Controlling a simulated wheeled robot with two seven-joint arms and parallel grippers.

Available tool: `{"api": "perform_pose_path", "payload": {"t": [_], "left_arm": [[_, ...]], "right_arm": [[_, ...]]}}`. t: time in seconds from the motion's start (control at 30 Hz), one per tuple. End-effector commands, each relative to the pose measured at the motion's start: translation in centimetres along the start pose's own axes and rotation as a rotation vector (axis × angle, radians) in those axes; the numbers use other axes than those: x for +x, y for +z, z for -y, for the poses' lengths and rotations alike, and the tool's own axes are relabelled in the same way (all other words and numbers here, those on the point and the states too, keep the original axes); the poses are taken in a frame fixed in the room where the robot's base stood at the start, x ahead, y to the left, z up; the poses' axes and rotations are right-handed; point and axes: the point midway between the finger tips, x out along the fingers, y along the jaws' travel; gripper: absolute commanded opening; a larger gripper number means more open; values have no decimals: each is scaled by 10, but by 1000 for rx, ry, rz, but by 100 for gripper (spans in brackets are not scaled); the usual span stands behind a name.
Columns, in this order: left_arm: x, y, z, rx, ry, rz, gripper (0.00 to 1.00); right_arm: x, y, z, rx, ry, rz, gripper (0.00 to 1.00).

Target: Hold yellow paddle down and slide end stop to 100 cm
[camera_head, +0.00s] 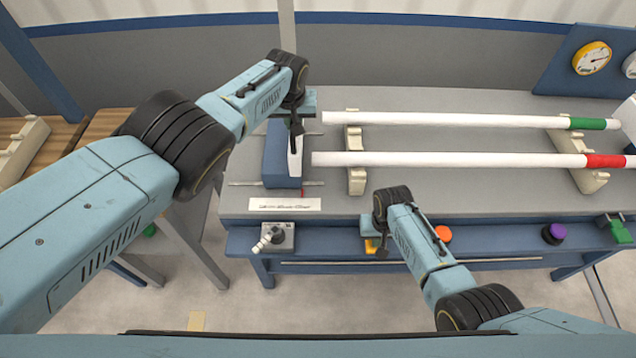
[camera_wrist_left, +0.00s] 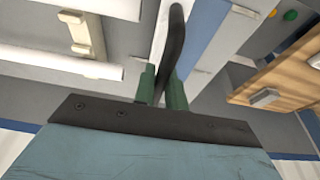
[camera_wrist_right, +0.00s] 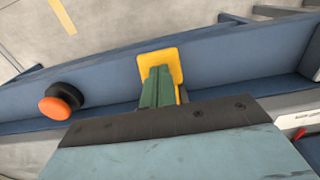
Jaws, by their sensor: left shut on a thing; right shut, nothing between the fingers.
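The end stop (camera_head: 276,155) is a blue block with a pale face and a dark upright handle, on the bench left of the white pipes. My left gripper (camera_head: 297,122) is shut on its handle; the left wrist view shows the dark curved handle (camera_wrist_left: 174,50) between the green fingers (camera_wrist_left: 162,86). The yellow paddle (camera_head: 371,246) is on the bench's front rail, mostly hidden by my right arm. My right gripper (camera_wrist_right: 157,87) is shut and empty, its fingertips over the paddle (camera_wrist_right: 172,60) and seemingly touching it. How far the paddle is pressed I cannot tell.
Two white pipes, one green-banded (camera_head: 450,118) and one red-banded (camera_head: 450,159), rest on cream supports (camera_head: 356,178). An orange button (camera_head: 443,234) and a purple button (camera_head: 554,233) sit on the front rail. A paper label (camera_head: 285,204) lies before the end stop.

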Motion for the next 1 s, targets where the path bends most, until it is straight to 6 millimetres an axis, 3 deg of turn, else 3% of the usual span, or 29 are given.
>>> {"api": "perform_pose_path", "payload": {"t": [0.17, 0.5, 0.8, 0.83, 1.0], "left_arm": [[-1, -1, -1, 2, 1, -3, 0], [-1, -1, 0, 2, 0, -4, 0], [0, -2, 1, 2, -1, -4, 0], [0, -2, 1, 2, -1, -4, 14], [0, -1, 1, 2, -1, -3, 36]], "right_arm": [[0, 5, -1, 0, 1, 8, 0], [-34, 1, -1, 0, 1, 0, 0], [-39, 1, -1, 0, 1, 0, 0], [-39, 1, -1, 0, 1, 0, 0], [-39, 0, -1, 0, 1, -1, 0]]}}
